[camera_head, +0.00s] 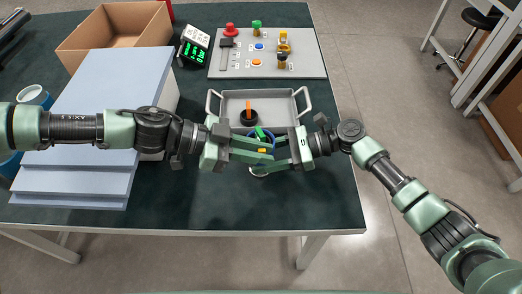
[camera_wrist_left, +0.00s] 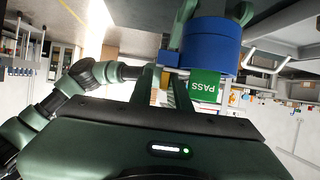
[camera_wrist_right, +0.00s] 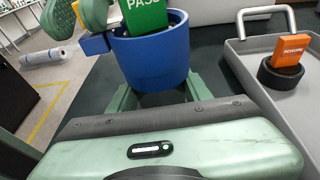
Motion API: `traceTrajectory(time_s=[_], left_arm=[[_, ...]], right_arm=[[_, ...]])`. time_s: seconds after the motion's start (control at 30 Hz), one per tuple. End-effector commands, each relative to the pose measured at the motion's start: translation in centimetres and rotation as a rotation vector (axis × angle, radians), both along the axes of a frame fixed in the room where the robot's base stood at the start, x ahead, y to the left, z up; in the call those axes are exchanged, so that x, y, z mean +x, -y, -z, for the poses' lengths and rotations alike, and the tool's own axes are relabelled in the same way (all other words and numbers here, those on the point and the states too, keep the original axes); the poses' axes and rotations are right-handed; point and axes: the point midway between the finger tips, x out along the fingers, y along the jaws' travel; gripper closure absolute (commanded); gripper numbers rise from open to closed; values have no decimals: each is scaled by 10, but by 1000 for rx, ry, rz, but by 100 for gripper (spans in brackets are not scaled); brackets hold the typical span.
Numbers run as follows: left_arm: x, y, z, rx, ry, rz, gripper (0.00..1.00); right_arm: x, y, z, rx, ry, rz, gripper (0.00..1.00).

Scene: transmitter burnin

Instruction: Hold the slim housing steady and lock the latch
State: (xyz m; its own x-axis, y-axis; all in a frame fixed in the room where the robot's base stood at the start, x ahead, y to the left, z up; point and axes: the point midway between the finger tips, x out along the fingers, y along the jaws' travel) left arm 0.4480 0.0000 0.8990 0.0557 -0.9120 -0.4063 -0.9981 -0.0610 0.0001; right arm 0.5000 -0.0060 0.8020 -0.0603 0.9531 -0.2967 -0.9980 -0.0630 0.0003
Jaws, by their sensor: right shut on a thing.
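A blue cup-like holder (camera_wrist_right: 152,55) with a side tab (camera_wrist_right: 96,42) holds a green PASS card (camera_wrist_right: 144,14). In the left wrist view the holder (camera_wrist_left: 209,45) and card (camera_wrist_left: 204,86) show upside down. My right gripper (camera_head: 262,166) is shut on the holder, its fingers on either side. My left gripper (camera_head: 273,153) reaches in from the left, close to the holder's tab; its fingers are apart, but whether they grip the tab is unclear. I cannot make out anything as a slim housing or latch for certain.
Behind the grippers, a grey tray (camera_head: 285,95) holds a black holder (camera_head: 249,118) with an orange REWORK card (camera_wrist_right: 291,50). A grey panel (camera_head: 300,66) with buttons stands farther back. Pale boards (camera_head: 75,183), a cardboard box (camera_head: 118,30) and a green-digit display (camera_head: 193,47) are at left.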

Motion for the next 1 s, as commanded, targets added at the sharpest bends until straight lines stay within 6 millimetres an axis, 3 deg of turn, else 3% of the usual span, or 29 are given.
traceTrajectory(time_s=[0.17,0.7,1.0], left_arm=[[4,-7,5,12,-1,-17,75],[0,-44,-15,6,0,-12,75],[-1,-48,-18,4,0,-5,75]], right_arm=[[0,-1,-4,8,5,-4,94],[0,1,0,-1,1,1,93],[0,2,3,-6,0,1,93]])
